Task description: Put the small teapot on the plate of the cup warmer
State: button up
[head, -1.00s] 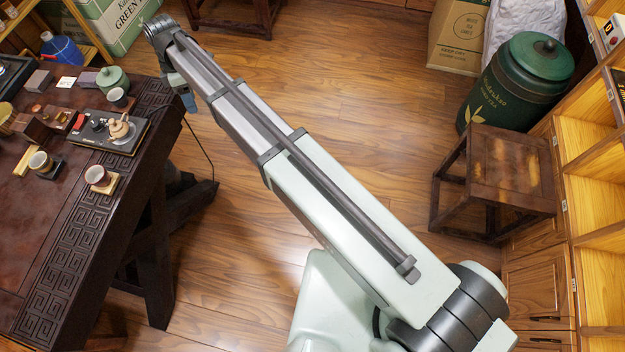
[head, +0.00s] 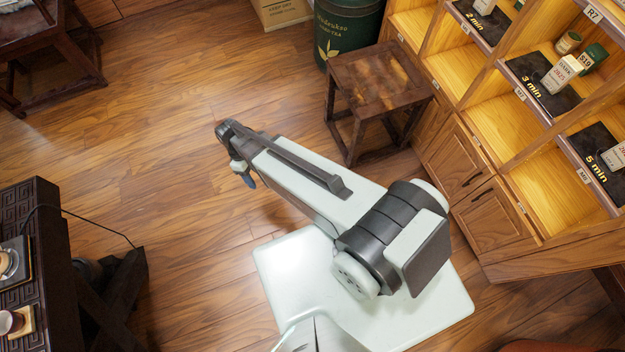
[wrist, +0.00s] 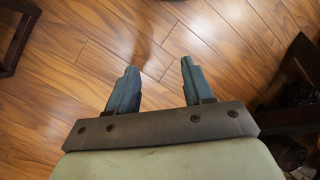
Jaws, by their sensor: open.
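My gripper (wrist: 158,82) is open and empty in the wrist view, with only wooden floor between and beyond its fingers. In the head view my gripper (head: 246,175) hangs at the end of the folded arm over the floor, well right of the table. The dark cup warmer (head: 24,270) shows only in part at the left edge of the head view. A pale, round, tan and grey shape sits on it, cut off by the edge; I cannot tell teapot from plate there. The wrist view shows neither.
The dark carved table (head: 50,243) stands at the left, with a cup (head: 10,322) on a wooden coaster. A black cable (head: 95,226) runs off the table. A wooden stool (head: 375,75), a green canister (head: 347,25) and lit shelves (head: 505,120) stand right. Open floor lies between.

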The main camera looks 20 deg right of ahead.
jog(key=s+d+f+m+g, duration=0.1)
jog(key=s+d+f+m, duration=0.1)
jog(key=s+d+m, duration=0.3)
jog(key=s+d+f+m+g+y, duration=0.1)
jog(key=s+d+f+m, duration=0.2)
jog(key=s+d, duration=0.9)
jog(key=s+m, duration=0.1)
jog(key=s, duration=0.3)
jog(key=shift+s+f+m, duration=0.2)
jog(key=shift+s+m, duration=0.15)
jog(key=shift+m, duration=0.05)
